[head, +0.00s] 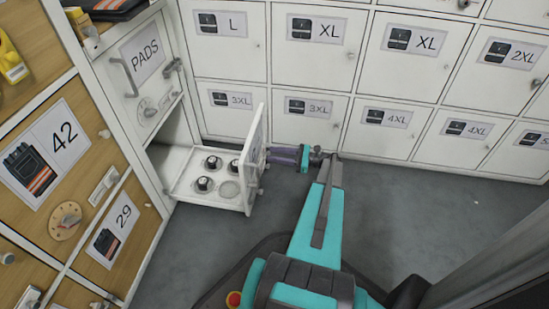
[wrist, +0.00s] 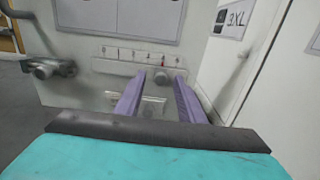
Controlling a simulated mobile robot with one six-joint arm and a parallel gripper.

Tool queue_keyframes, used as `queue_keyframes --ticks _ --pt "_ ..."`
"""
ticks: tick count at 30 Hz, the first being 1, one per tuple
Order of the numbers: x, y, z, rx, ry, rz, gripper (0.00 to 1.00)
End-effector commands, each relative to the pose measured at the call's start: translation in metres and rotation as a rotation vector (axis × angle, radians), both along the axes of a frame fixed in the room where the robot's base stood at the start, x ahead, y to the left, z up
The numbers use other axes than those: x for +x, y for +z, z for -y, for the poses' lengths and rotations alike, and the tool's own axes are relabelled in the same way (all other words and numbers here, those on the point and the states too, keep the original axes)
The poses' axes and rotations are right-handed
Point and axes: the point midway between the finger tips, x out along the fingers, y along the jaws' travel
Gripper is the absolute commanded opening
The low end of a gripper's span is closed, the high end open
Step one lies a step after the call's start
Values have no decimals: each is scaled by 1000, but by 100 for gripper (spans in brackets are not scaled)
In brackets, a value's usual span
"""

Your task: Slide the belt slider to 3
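The belt slider is a small grey knob (wrist: 162,77) on a pale scale strip (wrist: 112,66) with several small marks, fixed to a white front panel. The knob stands toward the right part of the scale; the numbers are too small to read. In the wrist view my gripper (wrist: 159,82) is open, its two purple fingers pointing at the strip with the knob between their tips, nearer the right one. I cannot tell if either touches it. In the head view my gripper (head: 272,154) is close to the outer face of the open drawer's front (head: 253,146), which hides the slider.
The pulled-out white drawer (head: 213,200) holds several dark round knobs. A metal latch (wrist: 48,68) sticks out left of the scale. White lockers (head: 310,55) stand behind, close on the right in the wrist view. Grey floor (head: 400,210) is clear to the right.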

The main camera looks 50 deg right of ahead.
Motion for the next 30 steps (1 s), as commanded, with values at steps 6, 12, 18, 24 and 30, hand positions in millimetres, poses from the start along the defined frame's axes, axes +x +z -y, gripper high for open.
queue_keyframes --ticks 6,12,18,24,30 --pt "2 0 -1 0 -1 0 35" --pt "2 1 -1 0 -1 0 24" --pt "2 0 -1 0 -1 0 0" --pt "1 1 -1 0 -1 0 0" --pt "-4 4 -8 0 -1 0 0"
